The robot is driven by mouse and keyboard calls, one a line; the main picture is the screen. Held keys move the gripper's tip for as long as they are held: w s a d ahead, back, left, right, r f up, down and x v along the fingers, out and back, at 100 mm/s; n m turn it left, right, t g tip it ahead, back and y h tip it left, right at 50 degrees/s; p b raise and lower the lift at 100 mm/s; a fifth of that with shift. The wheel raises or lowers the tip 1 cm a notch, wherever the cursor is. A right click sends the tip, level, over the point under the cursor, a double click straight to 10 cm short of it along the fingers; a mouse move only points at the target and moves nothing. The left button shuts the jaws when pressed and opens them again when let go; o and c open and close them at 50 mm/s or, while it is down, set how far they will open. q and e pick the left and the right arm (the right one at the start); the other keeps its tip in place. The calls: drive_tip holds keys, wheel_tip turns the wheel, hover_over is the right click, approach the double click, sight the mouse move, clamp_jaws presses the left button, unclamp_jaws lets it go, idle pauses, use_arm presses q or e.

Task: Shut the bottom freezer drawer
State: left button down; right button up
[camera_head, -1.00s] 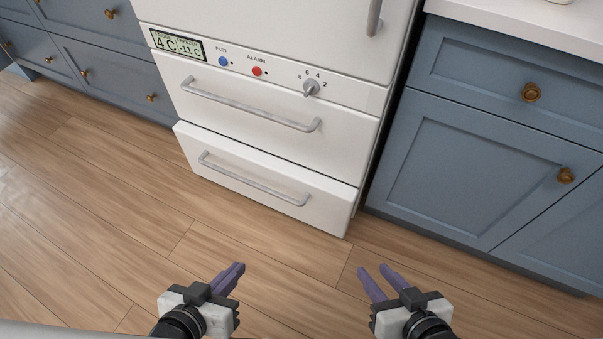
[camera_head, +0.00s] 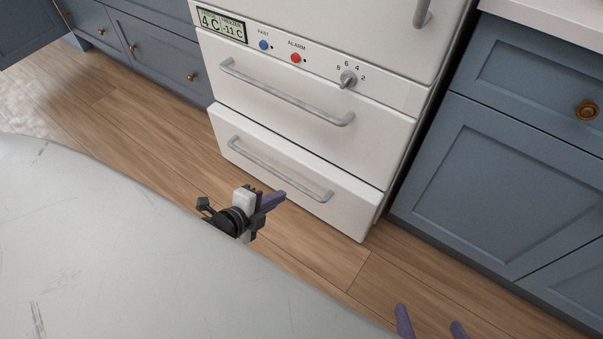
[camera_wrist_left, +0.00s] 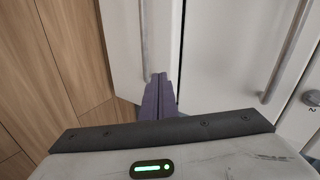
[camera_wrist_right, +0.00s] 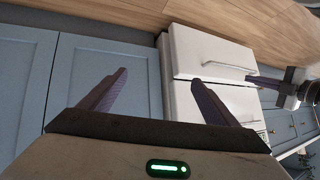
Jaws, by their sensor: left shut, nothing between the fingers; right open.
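The bottom freezer drawer (camera_head: 295,175) is white with a grey bar handle (camera_head: 280,172). It stands out a little from the drawer above it. My left gripper (camera_head: 280,199) is shut and empty, in front of the lower part of the drawer front. In the left wrist view its fingertips (camera_wrist_left: 159,78) are near one end of the drawer's handle (camera_wrist_left: 146,40); I cannot tell whether they touch. My right gripper (camera_head: 431,322) is open and empty at the bottom right, away from the drawer. Its fingers (camera_wrist_right: 155,82) show apart in the right wrist view.
The upper freezer drawer (camera_head: 300,95) looks closed, with its own bar handle (camera_head: 285,92). Above it is a panel with buttons and a dial (camera_head: 348,79). Blue cabinets (camera_head: 495,180) stand on both sides. The wooden floor (camera_head: 330,262) before the drawer is clear.

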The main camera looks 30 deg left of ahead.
use_arm(q)
drive_tip(key=w+a+m, duration=0.1)
drive_tip(key=w+a, duration=0.1)
drive_tip(key=b, duration=0.5)
approach(307, 168)
wheel_tip(307, 168, down, 3)
drive_tip(key=w, duration=0.1)
drive_tip(key=w+b, duration=0.1)
drive_tip(key=w, duration=0.2)
drive_tip(key=shift+d+f, duration=0.15)
drive_tip(key=shift+d, duration=0.2)
drive_tip(key=shift+w+m+b, duration=0.3)
drive_tip(key=shift+w+b, duration=0.1)
drive_tip(key=shift+w, duration=0.1)
use_arm(e)
drive_tip(key=shift+n+g+y, duration=0.7)
drive_tip(key=shift+n+g, duration=0.1)
drive_tip(key=a, duration=0.1)
drive_tip(key=w+a+f, duration=0.1)
drive_tip(key=a, duration=0.1)
drive_tip(key=shift+w+a+f, duration=0.2)
drive_tip(key=shift+a+f, duration=0.15)
drive_tip(key=shift+f, duration=0.05)
